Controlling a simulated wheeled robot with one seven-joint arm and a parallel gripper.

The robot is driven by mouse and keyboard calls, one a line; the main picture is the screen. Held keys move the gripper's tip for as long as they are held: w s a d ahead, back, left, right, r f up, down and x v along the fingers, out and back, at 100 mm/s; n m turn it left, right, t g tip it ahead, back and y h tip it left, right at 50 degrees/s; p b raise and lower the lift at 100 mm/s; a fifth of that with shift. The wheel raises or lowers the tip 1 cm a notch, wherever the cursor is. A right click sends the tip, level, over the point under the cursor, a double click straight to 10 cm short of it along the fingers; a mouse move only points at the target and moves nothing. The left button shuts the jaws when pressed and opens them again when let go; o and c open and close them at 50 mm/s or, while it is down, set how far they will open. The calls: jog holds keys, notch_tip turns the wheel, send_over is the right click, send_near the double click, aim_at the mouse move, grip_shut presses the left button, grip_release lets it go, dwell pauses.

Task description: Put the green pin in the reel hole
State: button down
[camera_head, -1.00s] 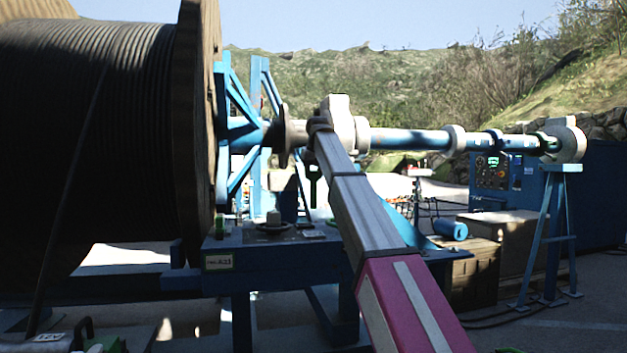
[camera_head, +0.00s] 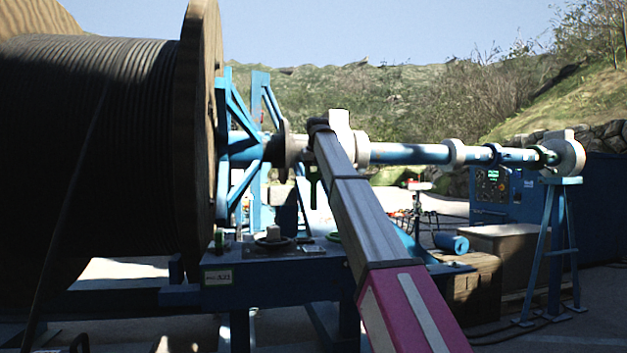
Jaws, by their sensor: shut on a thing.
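A dark green piece (camera_head: 314,190), which looks like the green pin, hangs upright below the far end of my arm, above the blue bench. My gripper (camera_head: 314,169) is small and dark there, partly behind my arm, and appears shut on this piece. The big cable reel (camera_head: 110,150) stands at left, with dark cable and a brown flange (camera_head: 198,130). I cannot make out the reel hole. A small green-topped piece (camera_head: 219,240) stands upright on the bench beside the flange. A green ring (camera_head: 334,237) shows on the bench beside my arm.
The blue bench (camera_head: 265,298) carries a squat grey fitting (camera_head: 273,237). A blue shaft (camera_head: 408,153) crosses behind my arm to a stand (camera_head: 552,245) at right. Wooden crates (camera_head: 475,285) stand at lower right. Blue braces (camera_head: 240,115) rise beside the flange.

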jog(key=shift+r, duration=2.4)
